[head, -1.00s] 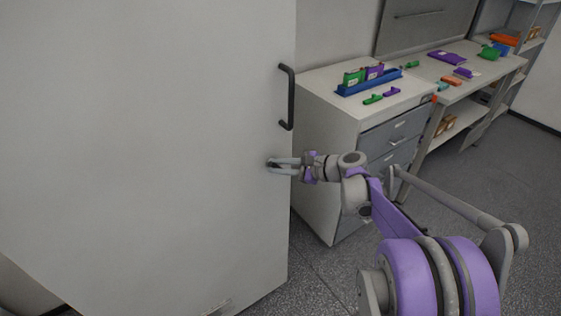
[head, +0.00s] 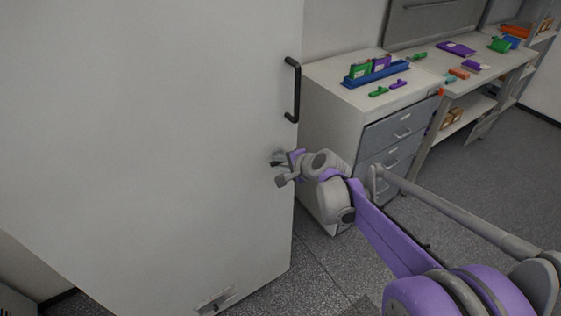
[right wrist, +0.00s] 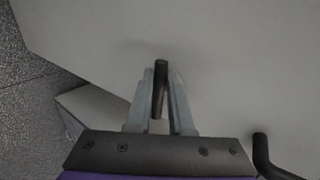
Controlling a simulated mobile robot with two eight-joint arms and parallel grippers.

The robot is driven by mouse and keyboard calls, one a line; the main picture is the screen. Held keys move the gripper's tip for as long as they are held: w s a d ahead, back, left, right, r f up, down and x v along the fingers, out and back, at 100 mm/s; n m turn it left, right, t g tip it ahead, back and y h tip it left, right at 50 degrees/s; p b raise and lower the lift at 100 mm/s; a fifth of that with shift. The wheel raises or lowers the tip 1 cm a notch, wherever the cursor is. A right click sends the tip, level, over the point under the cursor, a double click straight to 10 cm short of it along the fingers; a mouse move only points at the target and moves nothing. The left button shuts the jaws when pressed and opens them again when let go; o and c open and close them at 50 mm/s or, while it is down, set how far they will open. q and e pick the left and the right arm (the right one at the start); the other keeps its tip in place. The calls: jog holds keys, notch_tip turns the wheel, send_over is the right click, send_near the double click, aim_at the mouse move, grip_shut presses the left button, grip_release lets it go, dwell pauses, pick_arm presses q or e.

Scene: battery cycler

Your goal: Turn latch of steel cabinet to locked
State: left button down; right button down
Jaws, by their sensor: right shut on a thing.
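The steel cabinet (head: 150,140) is a large pale grey box whose door fills the left half of the head view. Its latch is a small dark lever; in the right wrist view the latch (right wrist: 161,80) stands between my fingers. My right gripper (head: 277,166) is at the door's right side, below the black handle (head: 293,90). In the right wrist view the right gripper (right wrist: 160,98) is shut on the latch, with a finger on each side. In the head view my gripper mostly hides the latch. My left gripper is not in view.
A drawer cabinet (head: 335,150) stands just right of the steel cabinet, with a blue rack (head: 376,74) and small green and purple parts on top. A workbench (head: 485,75) lies beyond it. Open grey floor (head: 470,190) is at the right.

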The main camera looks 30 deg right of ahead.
jog(key=shift+n+h, duration=0.3)
dwell(0.4)
jog(key=c, duration=0.8)
grip_release()
jog(key=v, duration=1)
jog(key=shift+s+p, duration=0.35)
jog(key=shift+s, duration=0.05)
jog(key=shift+r, duration=0.1)
